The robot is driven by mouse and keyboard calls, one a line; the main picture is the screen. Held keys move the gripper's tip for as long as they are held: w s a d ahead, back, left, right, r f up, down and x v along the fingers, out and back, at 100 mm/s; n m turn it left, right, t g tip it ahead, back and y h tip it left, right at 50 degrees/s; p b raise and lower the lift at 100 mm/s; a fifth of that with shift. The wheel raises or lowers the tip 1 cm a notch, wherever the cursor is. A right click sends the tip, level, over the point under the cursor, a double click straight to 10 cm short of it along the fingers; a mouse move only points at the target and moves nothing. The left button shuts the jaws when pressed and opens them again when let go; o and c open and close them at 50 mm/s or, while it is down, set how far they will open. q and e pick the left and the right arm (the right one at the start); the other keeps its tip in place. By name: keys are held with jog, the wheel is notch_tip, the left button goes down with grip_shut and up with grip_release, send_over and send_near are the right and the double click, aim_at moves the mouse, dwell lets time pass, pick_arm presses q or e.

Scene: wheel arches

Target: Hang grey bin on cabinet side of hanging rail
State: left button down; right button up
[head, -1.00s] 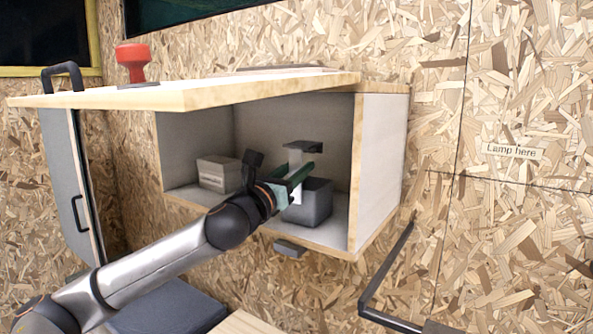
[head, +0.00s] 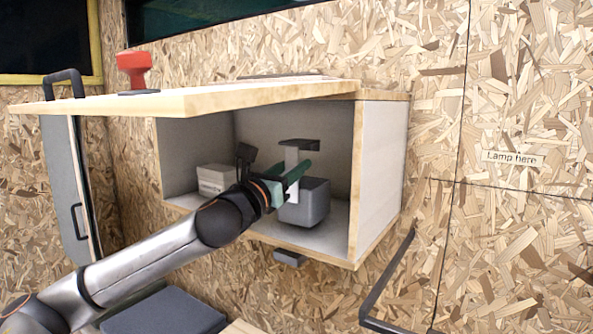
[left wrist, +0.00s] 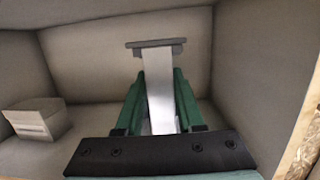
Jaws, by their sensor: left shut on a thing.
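The grey bin (head: 308,204) is inside the open wall cabinet (head: 381,175), in the right half of its interior. A pale upright hanger with a dark hooked top (head: 299,146) rises from the bin. My left gripper (head: 293,178) reaches in through the open front and is shut on this hanger. In the left wrist view the pale hanger (left wrist: 159,90) stands between the green fingers, and the bin's body is hidden. I cannot tell if the bin touches the cabinet floor. A dark bent bar (head: 385,283), probably the hanging rail, is on the wall at lower right. My right gripper is not in view.
A small pale box (head: 214,179) stands inside the cabinet at left. The raised cabinet door (head: 200,99) sits above my arm, with a red-handled object (head: 133,72) on it. The cabinet's right side wall is close to the bin.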

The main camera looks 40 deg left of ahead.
pick_arm(q)
jog(key=b+v, duration=0.2)
jog(key=v, duration=0.1)
jog(key=shift+s+d+r+b, duration=0.1)
jog(key=shift+s+b, duration=0.25)
jog(key=shift+b, duration=0.05)
jog(key=r+b+v, duration=0.2)
jog(key=b+v, duration=0.5)
jog(key=v, duration=0.4)
jog(key=shift+s+r+b, duration=0.2)
jog(key=shift+r+b, duration=0.1)
jog(key=shift+b, duration=0.1)
